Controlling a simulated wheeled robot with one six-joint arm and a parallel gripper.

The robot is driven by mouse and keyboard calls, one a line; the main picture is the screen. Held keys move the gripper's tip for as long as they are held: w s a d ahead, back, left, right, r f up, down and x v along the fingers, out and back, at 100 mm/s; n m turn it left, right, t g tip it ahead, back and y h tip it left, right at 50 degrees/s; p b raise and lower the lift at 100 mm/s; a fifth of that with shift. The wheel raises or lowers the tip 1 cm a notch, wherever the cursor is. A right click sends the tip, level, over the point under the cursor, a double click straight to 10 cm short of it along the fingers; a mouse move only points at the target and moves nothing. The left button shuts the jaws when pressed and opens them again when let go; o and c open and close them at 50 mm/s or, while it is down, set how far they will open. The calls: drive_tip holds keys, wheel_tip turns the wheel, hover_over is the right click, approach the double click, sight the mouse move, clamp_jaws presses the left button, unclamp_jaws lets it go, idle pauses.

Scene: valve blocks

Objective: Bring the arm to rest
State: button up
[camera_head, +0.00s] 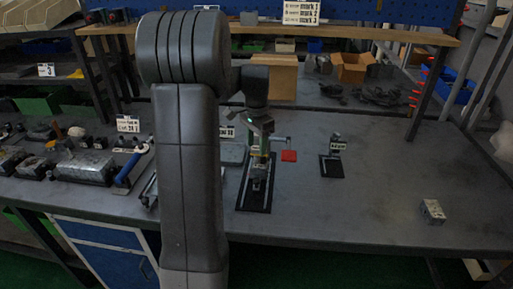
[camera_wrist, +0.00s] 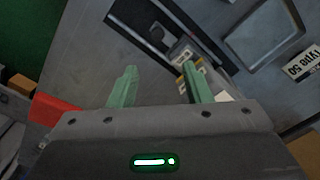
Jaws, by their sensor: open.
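In the head view my arm stands upright left of centre, and my gripper (camera_head: 258,155) hangs from it, pointing down over the black stand on the workbench. In the wrist view the two green fingers of my gripper (camera_wrist: 158,88) are apart with nothing between their tips. A pale block (camera_wrist: 187,58) shows on a dark base just beyond the right finger in that view. In the head view the gripper partly hides what stands on the black mat (camera_head: 252,203).
A smaller black stand (camera_head: 332,166) is to the right, with a red piece (camera_head: 289,155) between. A metal block (camera_head: 432,211) lies at the far right. Cardboard boxes (camera_head: 275,76) stand at the back under a shelf (camera_head: 370,33). Metal parts and tools crowd the left. The right bench is mostly clear.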

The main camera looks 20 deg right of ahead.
sight(256, 180)
drive_tip(key=shift+f, duration=0.1)
wheel_tip(256, 180, down, 14)
drive_tip(key=shift+r+p, duration=0.1)
drive_tip(key=shift+p, duration=0.2)
drive_tip(key=shift+s+a, duration=0.2)
drive_tip(key=shift+s, duration=0.1)
drive_tip(key=shift+r, duration=0.1)
